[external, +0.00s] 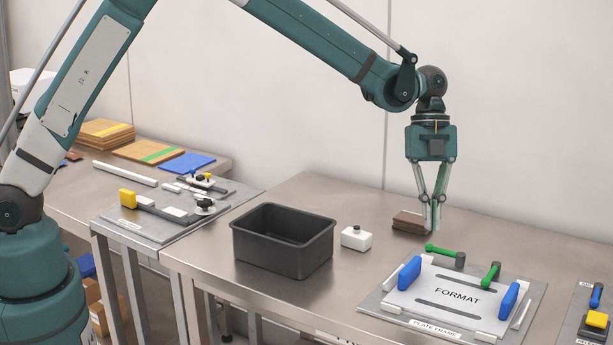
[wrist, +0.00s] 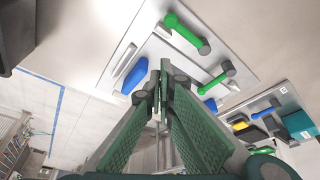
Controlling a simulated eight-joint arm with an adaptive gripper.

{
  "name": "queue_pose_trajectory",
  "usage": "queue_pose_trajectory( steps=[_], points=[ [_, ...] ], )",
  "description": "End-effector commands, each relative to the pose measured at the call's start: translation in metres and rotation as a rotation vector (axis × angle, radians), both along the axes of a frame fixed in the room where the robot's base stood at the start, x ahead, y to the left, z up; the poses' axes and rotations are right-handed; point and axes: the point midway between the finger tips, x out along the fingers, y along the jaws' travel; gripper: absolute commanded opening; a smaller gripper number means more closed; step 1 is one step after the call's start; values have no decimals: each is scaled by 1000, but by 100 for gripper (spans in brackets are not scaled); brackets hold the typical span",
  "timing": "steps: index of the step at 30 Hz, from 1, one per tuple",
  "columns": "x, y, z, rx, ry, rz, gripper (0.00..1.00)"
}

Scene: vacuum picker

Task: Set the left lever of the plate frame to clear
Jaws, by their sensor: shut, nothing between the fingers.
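The plate frame (external: 375,303) lies flat at the right of the bench, with a white FORMAT plate (external: 452,311) in it. Its left green lever (external: 440,251) points left from a dark pivot at the back edge. The right green lever (external: 488,277) points toward the front, over the plate. Both also show in the wrist view, the left one (wrist: 184,31) higher and the right one (wrist: 212,82) lower. My gripper (external: 434,229) is shut and empty, pointing down, apart from the left lever and behind it. Its fingertips show in the wrist view (wrist: 160,78). No clear marking is readable by the levers.
Blue handles (external: 410,273) (external: 509,299) stand at the plate's two sides. A brown stack (external: 408,222) sits beside my fingertips. A white block (external: 356,238) and a dark bin (external: 282,260) are left of the frame. A panel with a yellow part (external: 597,319) is at far right.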

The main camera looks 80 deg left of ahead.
Motion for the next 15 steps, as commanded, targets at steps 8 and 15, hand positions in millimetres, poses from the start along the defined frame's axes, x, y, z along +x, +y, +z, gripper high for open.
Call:
queue_pose_trajectory(
  steps=[8,15],
  points=[
    [7,7,29,0,0,-1,0],
    [9,9,35,0,0,-1,0]
  ],
)
